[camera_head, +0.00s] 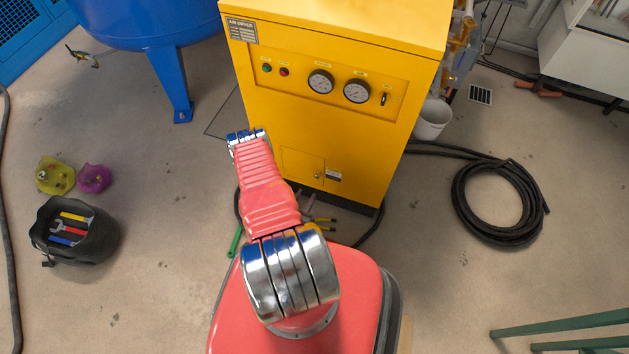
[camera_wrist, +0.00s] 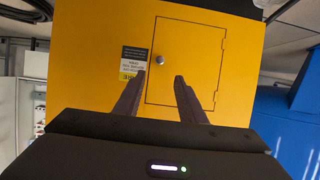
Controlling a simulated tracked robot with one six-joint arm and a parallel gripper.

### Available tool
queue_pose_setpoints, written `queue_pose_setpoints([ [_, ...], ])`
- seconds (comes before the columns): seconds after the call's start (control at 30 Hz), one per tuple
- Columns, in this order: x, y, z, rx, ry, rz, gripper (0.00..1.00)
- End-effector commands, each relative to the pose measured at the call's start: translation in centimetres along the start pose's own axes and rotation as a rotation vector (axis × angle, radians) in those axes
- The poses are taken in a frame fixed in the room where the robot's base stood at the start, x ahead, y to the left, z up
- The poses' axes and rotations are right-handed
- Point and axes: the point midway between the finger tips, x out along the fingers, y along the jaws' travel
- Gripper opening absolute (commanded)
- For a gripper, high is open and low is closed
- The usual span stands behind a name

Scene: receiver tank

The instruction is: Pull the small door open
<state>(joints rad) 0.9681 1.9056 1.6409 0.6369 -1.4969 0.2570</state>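The small door (camera_head: 301,163) is a yellow panel low on the front of the yellow air dryer cabinet (camera_head: 330,35). It looks shut, flush with the cabinet front. In the wrist view the small door (camera_wrist: 190,65) fills the middle, with a round silver knob (camera_wrist: 160,60) near its left edge and hinges on its right edge. My gripper (camera_wrist: 159,78) is open and empty, its two dark fingers pointing at the door. The knob shows between and just beyond the fingertips, seemingly apart from them. In the head view my arm hides the gripper.
A label (camera_wrist: 133,62) sits beside the door. A blue tank (camera_head: 140,20) stands at the left, near a black bucket of tools (camera_head: 75,232). A coiled black hose (camera_head: 500,200) lies at the right, near a white bucket (camera_head: 432,119). Cables lie before the cabinet.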

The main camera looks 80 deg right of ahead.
Motion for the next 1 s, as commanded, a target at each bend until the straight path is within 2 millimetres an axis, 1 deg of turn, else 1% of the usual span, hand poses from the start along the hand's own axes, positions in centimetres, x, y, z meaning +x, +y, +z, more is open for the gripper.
queue_pose_setpoints([
  [0.7,10.0,0.1,-0.1,0.001,0.003,0.001,0.37],
  [0.83,11.4,0.0,0.0,0.001,0.002,0.000,0.37],
  [1.0,12.3,0.0,-0.1,-0.001,0.002,-0.001,0.37],
])
